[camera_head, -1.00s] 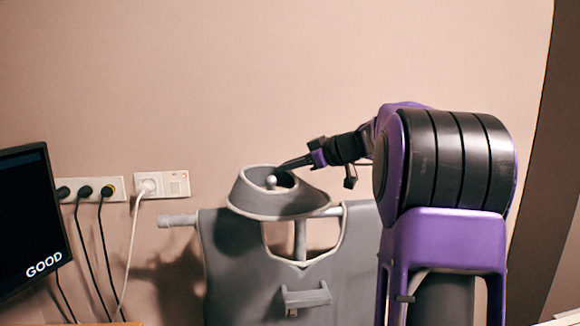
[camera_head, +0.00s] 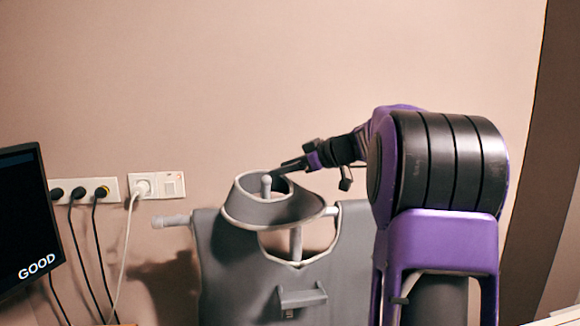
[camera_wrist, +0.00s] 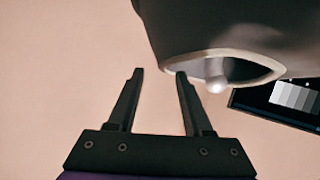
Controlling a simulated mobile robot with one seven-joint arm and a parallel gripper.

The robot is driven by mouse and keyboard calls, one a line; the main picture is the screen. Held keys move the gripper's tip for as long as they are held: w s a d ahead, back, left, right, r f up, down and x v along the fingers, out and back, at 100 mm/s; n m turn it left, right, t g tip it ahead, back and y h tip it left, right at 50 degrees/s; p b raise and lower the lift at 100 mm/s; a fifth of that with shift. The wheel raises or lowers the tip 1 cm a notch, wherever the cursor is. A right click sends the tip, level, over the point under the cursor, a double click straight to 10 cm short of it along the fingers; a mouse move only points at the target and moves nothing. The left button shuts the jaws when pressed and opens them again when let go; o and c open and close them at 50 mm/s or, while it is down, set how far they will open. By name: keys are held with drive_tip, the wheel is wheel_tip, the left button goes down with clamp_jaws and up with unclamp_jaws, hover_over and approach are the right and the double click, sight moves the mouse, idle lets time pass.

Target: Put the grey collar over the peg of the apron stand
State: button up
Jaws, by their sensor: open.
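The grey collar (camera_head: 277,212) is around the peg (camera_head: 266,186) of the apron stand (camera_head: 172,221), and the peg's rounded tip stands up inside the collar's opening. The collar rests tilted at the neck of the grey apron (camera_head: 235,262). My gripper (camera_head: 290,166) is at the collar's back right rim. In the wrist view my gripper (camera_wrist: 159,73) is open with nothing between its fingers. There the collar (camera_wrist: 200,25) is at the upper right with the peg tip (camera_wrist: 215,86) in its opening. The right fingertip overlaps the collar's edge; I cannot tell whether they touch.
A monitor (camera_head: 25,220) reading GOOD is at the left edge. A socket strip (camera_head: 115,188) with plugs and hanging cables is on the wall behind. The wall area above the collar is clear. My arm covers the apron's right side.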

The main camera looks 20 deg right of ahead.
drive_tip(key=v, duration=1.7)
drive_tip(key=shift+s, duration=0.25)
drive_tip(key=shift+w, duration=0.1)
